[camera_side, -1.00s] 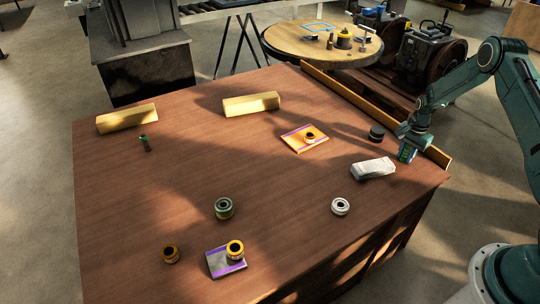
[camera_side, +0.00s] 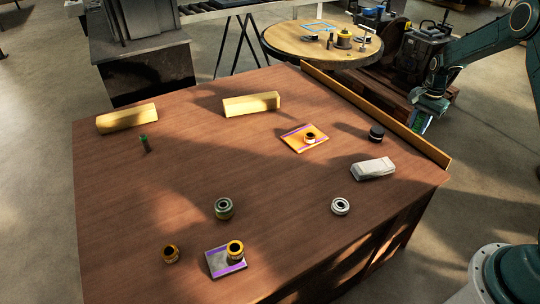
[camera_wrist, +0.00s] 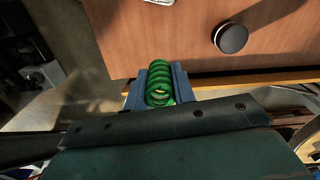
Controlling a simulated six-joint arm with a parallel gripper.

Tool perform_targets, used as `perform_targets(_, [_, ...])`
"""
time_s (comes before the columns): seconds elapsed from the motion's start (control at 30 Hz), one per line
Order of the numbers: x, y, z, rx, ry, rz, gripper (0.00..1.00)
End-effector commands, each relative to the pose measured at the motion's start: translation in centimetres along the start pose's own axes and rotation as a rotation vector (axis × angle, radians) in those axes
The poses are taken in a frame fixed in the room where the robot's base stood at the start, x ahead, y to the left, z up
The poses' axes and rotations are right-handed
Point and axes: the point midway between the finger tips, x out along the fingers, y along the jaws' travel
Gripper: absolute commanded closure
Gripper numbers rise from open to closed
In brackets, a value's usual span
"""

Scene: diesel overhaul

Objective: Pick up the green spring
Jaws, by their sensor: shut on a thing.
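A green spring (camera_wrist: 160,82) sits between the two blue-grey fingers of my gripper (camera_wrist: 160,86) in the wrist view. The fingers are shut on it. In the side view my gripper (camera_side: 423,122) is raised above the right edge of the table, with a little green showing at its fingers.
The brown table (camera_side: 290,190) has a wooden rail (camera_side: 375,115) along its right edge. A black cylinder (camera_side: 376,132) and a white block (camera_side: 373,169) lie nearest my gripper. Rings and yellow blocks lie elsewhere; the middle is clear.

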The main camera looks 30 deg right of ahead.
Motion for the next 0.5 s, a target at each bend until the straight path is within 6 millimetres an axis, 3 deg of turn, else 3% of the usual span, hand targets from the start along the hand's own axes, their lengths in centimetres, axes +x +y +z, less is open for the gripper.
perform_targets(0.2, [-4.2,-0.1,0.0,0.000,0.002,-0.003,0.97])
perform_targets(0.5, [-6.6,0.0,0.0,0.000,0.000,0.000,0.97])
